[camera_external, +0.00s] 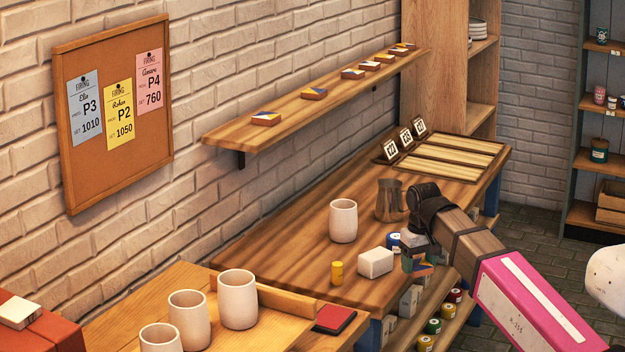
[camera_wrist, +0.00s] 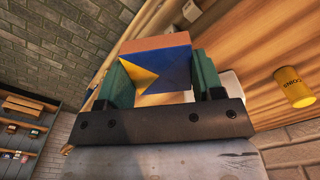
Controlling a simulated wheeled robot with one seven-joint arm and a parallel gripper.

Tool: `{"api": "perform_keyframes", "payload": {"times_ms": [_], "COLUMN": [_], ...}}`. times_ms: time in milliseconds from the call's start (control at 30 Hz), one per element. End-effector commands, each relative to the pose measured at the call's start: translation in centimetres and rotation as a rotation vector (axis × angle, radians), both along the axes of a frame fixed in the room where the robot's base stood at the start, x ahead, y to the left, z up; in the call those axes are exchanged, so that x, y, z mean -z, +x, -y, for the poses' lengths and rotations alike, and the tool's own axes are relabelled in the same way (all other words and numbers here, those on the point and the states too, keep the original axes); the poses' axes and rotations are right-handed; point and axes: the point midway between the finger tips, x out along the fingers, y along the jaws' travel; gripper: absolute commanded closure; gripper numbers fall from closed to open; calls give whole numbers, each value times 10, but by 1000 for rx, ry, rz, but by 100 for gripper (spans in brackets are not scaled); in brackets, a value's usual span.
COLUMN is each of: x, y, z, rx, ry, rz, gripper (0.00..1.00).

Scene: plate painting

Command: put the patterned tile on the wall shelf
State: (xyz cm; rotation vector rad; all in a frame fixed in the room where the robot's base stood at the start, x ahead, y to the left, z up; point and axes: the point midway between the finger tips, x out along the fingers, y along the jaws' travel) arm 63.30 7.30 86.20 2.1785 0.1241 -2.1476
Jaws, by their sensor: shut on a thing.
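The patterned tile (camera_wrist: 168,68) has blue, yellow and white areas with a terracotta edge. My gripper (camera_wrist: 160,85) is shut on it, one green finger on each side in the wrist view. In the external view the gripper (camera_external: 415,258) hangs at the front edge of the worktable, and only a small part of the tile (camera_external: 420,269) shows there. The wall shelf (camera_external: 225,132) runs along the brick wall at upper middle, well above and to the left of my gripper. Several patterned tiles (camera_external: 313,93) lie spaced out along it, with bare wood between some of them.
On the worktable (camera_external: 300,262) stand a white cup (camera_external: 343,221), a metal pitcher (camera_external: 389,200), a white block (camera_external: 375,262) and a small yellow jar (camera_external: 337,272). A slatted rack (camera_external: 450,157) with number cards lies at its far end. A corkboard (camera_external: 112,180) hangs left of the shelf.

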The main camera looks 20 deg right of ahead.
Motion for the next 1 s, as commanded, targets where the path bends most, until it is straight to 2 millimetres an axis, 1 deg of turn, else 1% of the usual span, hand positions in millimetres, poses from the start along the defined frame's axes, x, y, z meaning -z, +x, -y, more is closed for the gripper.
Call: {"api": "perform_keyframes", "payload": {"times_ms": [33, 200, 400, 567, 600, 633, 867, 1000], "x": [6, 21, 33, 42, 42, 38, 16, -3], "y": [-11, -28, -44, -55, -53, -47, -25, -9], "z": [12, 38, 60, 73, 74, 70, 50, 33], "rx": [21, 65, 97, 115, 111, 92, -24, -120], "ry": [0, 0, -1, -1, 0, 0, -2, -2], "rz": [-1, -7, -11, -14, -14, -13, -13, -13], "gripper": [65, 65, 65, 65, 65, 65, 65, 65]}}
